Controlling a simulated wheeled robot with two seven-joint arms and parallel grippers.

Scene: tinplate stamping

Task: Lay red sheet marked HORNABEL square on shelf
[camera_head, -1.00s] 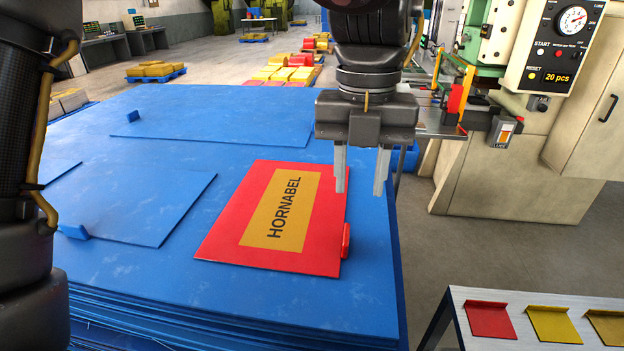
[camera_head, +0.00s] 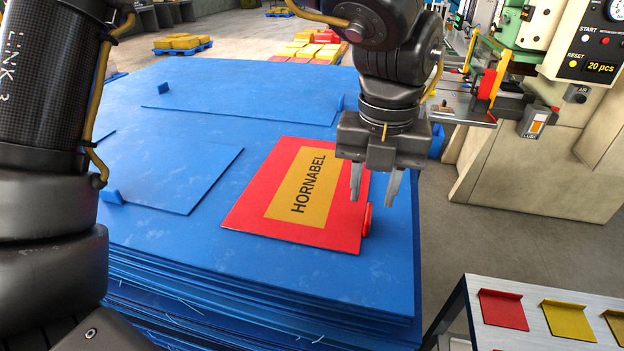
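The red sheet marked HORNABEL (camera_head: 252,209), with a yellow panel in its middle, lies flat on the large blue stack (camera_head: 190,260). A raised red tab (camera_head: 367,220) stands at its right edge. My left gripper (camera_head: 371,203) points down over that edge, just above the tab. Its two fingers are apart with nothing between them. I cannot tell whether a fingertip touches the sheet. My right gripper is out of view. A pale bench or shelf top (camera_head: 477,290) shows in the lower right; I cannot tell whether it is the task's shelf.
Small red (camera_head: 503,310) and yellow (camera_head: 568,321) plates with lips lie on the pale top. Blue sheets with tabs (camera_head: 112,196) lie on the stack. A press machine (camera_head: 530,165) stands at right. Grey floor lies between stack and machine.

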